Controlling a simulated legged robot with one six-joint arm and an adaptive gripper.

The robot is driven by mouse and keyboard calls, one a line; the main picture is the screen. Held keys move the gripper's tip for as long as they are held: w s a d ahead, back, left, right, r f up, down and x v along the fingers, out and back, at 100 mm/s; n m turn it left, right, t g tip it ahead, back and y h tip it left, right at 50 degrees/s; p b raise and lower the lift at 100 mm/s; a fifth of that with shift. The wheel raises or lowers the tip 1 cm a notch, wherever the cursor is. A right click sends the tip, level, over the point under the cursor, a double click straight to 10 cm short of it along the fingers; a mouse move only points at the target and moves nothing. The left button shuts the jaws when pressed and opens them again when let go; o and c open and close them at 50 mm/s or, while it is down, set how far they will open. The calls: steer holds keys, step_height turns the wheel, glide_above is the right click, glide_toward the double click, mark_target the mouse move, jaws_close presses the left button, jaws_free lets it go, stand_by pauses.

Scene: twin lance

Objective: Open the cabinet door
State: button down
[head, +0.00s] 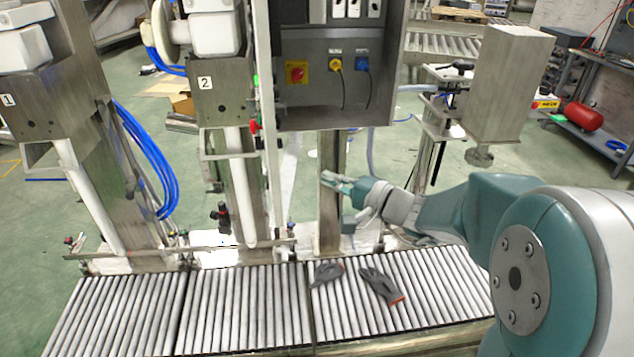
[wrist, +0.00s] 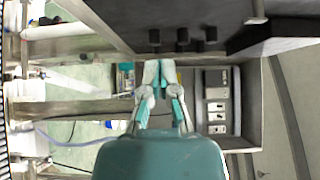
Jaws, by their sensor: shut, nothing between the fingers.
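The grey metal cabinet (head: 394,60) hangs above the roller conveyor in the head view, its top cut off. Its front shows a recessed panel with a red switch (head: 297,72), a yellow plug (head: 335,65) and a blue plug (head: 362,64). The cabinet also shows in the wrist view (wrist: 252,108), turned sideways. My gripper (head: 330,180) is below the cabinet in the head view, apparently apart from it. In the wrist view my gripper (wrist: 159,72) has its fingers together and empty, overlapping the cabinet's edge in the picture.
The roller conveyor (head: 240,312) runs along the front, with two grey gloves (head: 381,286) on it. Metal columns and blue hoses (head: 150,160) stand at left. A steel box on a post (head: 507,85) stands at right.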

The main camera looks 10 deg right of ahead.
steer(key=s+d, duration=0.3)
steer(key=s, duration=0.7)
steer(key=s+a+f+n+g+h, duration=0.2)
steer(key=s+a+n+g, duration=0.1)
steer(key=s+g, duration=0.15)
steer(key=s+a+f+n+g+h, duration=0.2)
steer(key=s+a+f+n+g, duration=0.15)
steer(key=s, duration=0.25)
steer(key=s+d+r+n+t+h, duration=0.1)
steer(key=s+d+h, duration=0.3)
steer(key=d+h, duration=0.5)
steer(key=shift+s+d+r+n+t, duration=0.25)
steer(key=shift+d+r+n+t, duration=0.05)
steer(key=shift+d+r+n, duration=0.15)
steer(key=shift+d, duration=0.15)
stand_by(0.5)
